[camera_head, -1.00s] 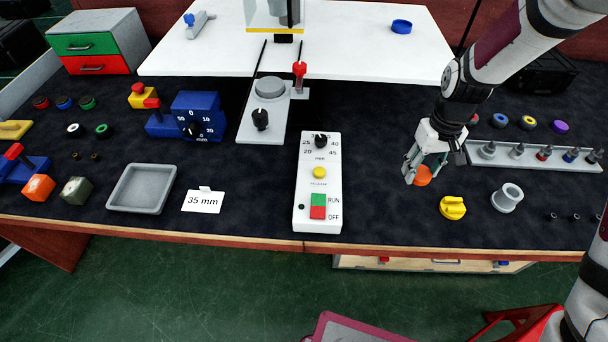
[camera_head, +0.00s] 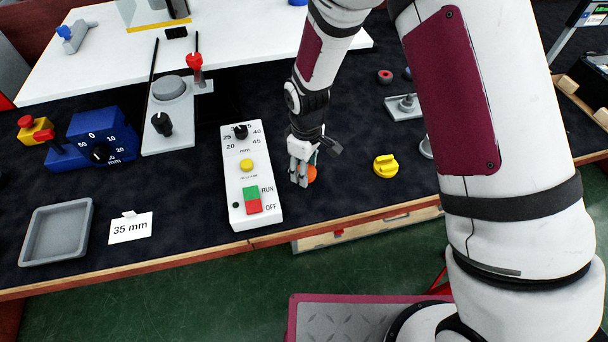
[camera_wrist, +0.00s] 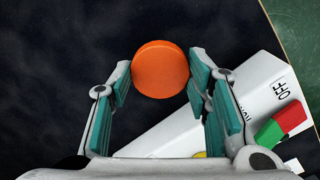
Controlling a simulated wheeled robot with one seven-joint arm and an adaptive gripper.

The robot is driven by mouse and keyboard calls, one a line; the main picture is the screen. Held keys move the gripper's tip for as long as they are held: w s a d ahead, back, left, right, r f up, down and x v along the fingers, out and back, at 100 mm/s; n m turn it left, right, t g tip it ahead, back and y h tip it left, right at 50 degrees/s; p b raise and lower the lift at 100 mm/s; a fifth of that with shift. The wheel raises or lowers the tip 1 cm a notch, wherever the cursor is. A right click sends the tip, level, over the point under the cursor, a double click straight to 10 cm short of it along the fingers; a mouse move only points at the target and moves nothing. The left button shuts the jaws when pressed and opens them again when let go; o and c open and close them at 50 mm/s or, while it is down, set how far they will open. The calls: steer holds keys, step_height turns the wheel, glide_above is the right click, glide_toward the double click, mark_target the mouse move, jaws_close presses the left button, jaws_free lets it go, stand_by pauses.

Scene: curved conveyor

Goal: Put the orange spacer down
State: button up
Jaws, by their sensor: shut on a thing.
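The orange spacer (camera_head: 312,174) is a short orange disc, partly hidden behind my fingers in the head view. In the wrist view the orange spacer (camera_wrist: 160,69) sits between the teal pads at the fingertips. My gripper (camera_head: 304,178) is shut on it, just right of the white control box (camera_head: 240,206). The fingers point down towards the dark mat; I cannot tell exactly how high the spacer is above it. In the wrist view my gripper (camera_wrist: 161,75) has the box's RUN/OFF end behind its right finger.
A yellow knob-like part (camera_head: 385,166) lies right of my gripper. A grey tray (camera_head: 28,240) and a 35 mm card (camera_head: 130,228) are at the left. A blue gauge (camera_head: 105,140) stands behind them. The bench's front edge (camera_head: 330,212) is close in front of my gripper.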

steer(key=shift+f, duration=1.9)
steer(key=shift+f, duration=0.1)
steer(key=o, duration=1.1)
steer(key=shift+o, duration=0.2)
